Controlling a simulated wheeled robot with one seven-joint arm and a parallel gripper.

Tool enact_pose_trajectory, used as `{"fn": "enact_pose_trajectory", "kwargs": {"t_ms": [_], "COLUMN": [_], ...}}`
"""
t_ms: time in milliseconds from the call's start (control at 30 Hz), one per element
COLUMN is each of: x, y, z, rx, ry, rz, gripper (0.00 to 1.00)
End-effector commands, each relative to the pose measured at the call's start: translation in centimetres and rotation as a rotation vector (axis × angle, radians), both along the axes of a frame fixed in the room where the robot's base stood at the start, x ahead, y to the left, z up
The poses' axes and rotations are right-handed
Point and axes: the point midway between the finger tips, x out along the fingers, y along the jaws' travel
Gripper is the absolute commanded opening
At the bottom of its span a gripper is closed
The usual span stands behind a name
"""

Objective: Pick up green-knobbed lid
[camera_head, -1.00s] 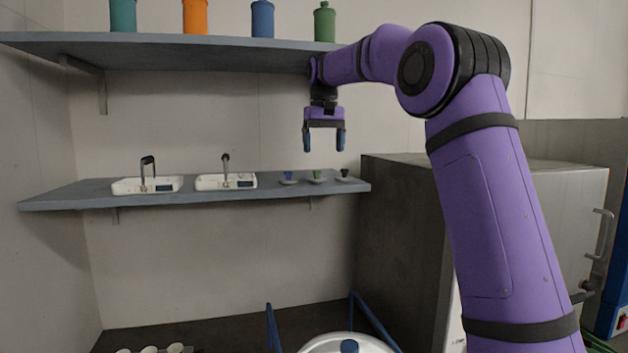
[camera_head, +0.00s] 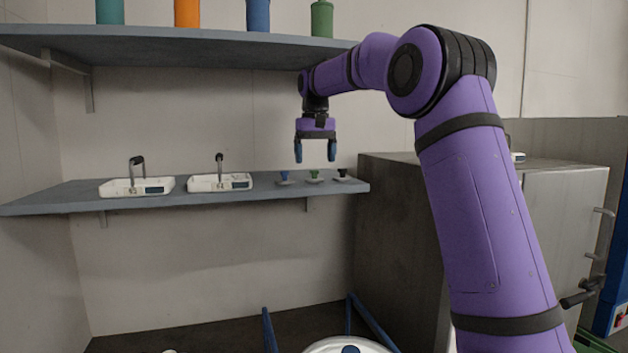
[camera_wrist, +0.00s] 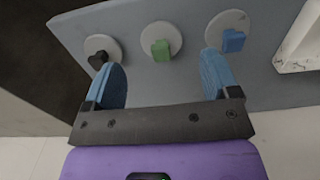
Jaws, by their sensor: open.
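The green-knobbed lid (camera_head: 314,177) is a small grey disc with a green knob. It lies on the lower shelf (camera_head: 80,200) between a blue-knobbed lid (camera_head: 284,178) and a black-knobbed lid (camera_head: 342,176). In the wrist view the green-knobbed lid (camera_wrist: 161,41) sits between and beyond my fingertips, with the black-knobbed lid (camera_wrist: 102,50) to the left and the blue-knobbed lid (camera_wrist: 229,33) to the right. My gripper (camera_head: 315,158) is open and empty, pointing down just above the green-knobbed lid, apart from it. It also shows in the wrist view (camera_wrist: 165,80).
The upper shelf (camera_head: 180,44) holds several coloured bottles, including a green one (camera_head: 322,20). A large grey cabinet (camera_head: 400,220) stands close on the right.

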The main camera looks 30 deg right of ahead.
Motion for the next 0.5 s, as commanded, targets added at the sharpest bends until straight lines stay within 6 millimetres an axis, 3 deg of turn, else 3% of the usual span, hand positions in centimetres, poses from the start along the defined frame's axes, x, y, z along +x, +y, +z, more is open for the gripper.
{"fn": "enact_pose_trajectory", "kwargs": {"t_ms": [233, 500], "x": [-0.2, -0.2], "y": [0.0, 0.1], "z": [-3.5, -4.6], "rx": [0.0, 0.0], "ry": [0.003, 0.0], "rz": [-0.001, -0.001], "gripper": [0.82, 0.82]}}
